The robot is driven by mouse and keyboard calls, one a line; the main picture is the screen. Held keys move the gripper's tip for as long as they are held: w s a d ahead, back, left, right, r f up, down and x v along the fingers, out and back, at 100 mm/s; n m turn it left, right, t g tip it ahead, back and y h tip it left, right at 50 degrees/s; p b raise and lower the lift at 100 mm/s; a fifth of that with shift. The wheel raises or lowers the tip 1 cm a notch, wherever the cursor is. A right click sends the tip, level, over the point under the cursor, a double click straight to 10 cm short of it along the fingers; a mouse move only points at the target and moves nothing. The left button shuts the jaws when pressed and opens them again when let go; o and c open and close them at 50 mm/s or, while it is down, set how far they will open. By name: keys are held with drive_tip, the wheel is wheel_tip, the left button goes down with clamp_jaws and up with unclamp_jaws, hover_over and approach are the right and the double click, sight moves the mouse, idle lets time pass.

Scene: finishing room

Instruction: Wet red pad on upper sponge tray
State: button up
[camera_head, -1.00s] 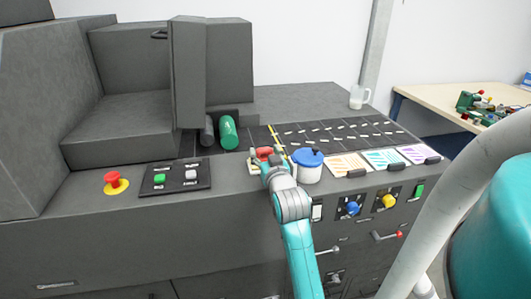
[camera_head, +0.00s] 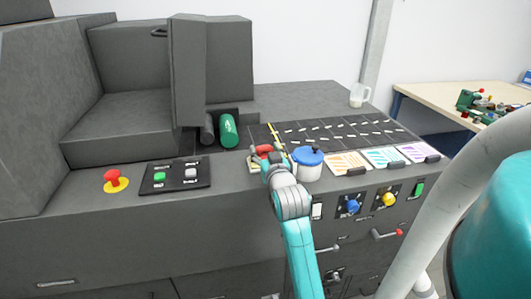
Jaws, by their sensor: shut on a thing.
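A red pad (camera_head: 264,149) shows at the tip of my gripper (camera_head: 265,155), which is shut on it. The pad is at or just above a small pale tray (camera_head: 253,164), mostly hidden behind my gripper and wrist; I cannot tell whether the pad touches it. A white pot with a blue lid (camera_head: 307,158) stands just right of my gripper. Whether this pale tray is the upper sponge tray cannot be told from this view.
A green roller (camera_head: 228,131) lies behind and left of my gripper. Colour-striped cards (camera_head: 348,162) lie right of the pot. A button panel (camera_head: 175,176) and a red stop button (camera_head: 112,178) are at left. A clear jug (camera_head: 357,96) stands at the back.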

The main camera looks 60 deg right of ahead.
drive_tip(key=shift+r, duration=3.2)
